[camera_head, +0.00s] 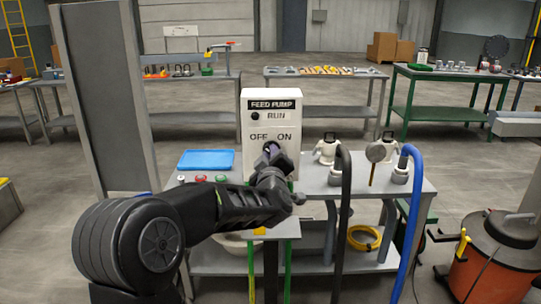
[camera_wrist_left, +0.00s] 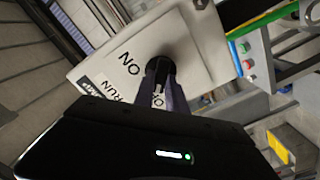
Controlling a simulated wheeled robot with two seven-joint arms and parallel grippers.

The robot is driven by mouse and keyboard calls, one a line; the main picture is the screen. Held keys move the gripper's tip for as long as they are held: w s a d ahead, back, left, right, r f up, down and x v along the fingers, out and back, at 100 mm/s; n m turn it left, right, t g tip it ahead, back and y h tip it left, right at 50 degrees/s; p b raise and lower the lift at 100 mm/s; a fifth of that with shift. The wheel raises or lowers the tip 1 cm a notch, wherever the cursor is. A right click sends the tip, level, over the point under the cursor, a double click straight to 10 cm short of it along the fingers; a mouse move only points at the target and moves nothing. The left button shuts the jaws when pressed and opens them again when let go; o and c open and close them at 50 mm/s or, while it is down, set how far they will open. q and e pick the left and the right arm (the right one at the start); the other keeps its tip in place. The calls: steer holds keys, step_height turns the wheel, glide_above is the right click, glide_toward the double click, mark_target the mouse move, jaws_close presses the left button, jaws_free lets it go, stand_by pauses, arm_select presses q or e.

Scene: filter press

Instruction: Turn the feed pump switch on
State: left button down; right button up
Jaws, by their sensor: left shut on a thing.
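The white feed pump box (camera_head: 271,119) stands upright on the grey bench, with FEED PUMP, RUN, OFF and ON printed on its face. My left gripper (camera_head: 272,156) is at the lower part of that face and hides most of the switch in the head view. In the left wrist view the box (camera_wrist_left: 122,62) fills the upper middle, and the black round switch knob (camera_wrist_left: 182,52) is between the fingertips. My left gripper (camera_wrist_left: 166,75) is shut on the knob. Which way the knob points is hard to tell. My right gripper is not in view.
A blue tray (camera_head: 206,160) lies left of the box. Red and green buttons (camera_head: 201,178) sit at the bench's front left. A black hose (camera_head: 344,215) and a blue hose (camera_head: 411,215) rise at the right. An orange drum (camera_head: 495,262) stands on the floor at right.

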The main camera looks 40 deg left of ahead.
arm_select(q)
steer(key=shift+m+p, duration=0.3)
steer(key=shift+w+d+m+p, duration=0.1)
steer(key=shift+m+p, duration=1.6)
steer(key=shift+m, duration=1.2)
steer(key=shift+w+d+m+p, duration=0.1)
steer(key=shift+m+p, duration=1.65)
steer(key=shift+m, duration=1.15)
steer(key=shift+w+d+m+p, duration=0.1)
steer(key=shift+m+p, duration=1.6)
steer(key=shift+m, duration=1.2)
steer(key=c, duration=1.4)
jaws_free()
steer(key=shift+o, duration=0.2)
steer(key=shift+s+d, duration=0.1)
steer(key=shift+s, duration=0.05)
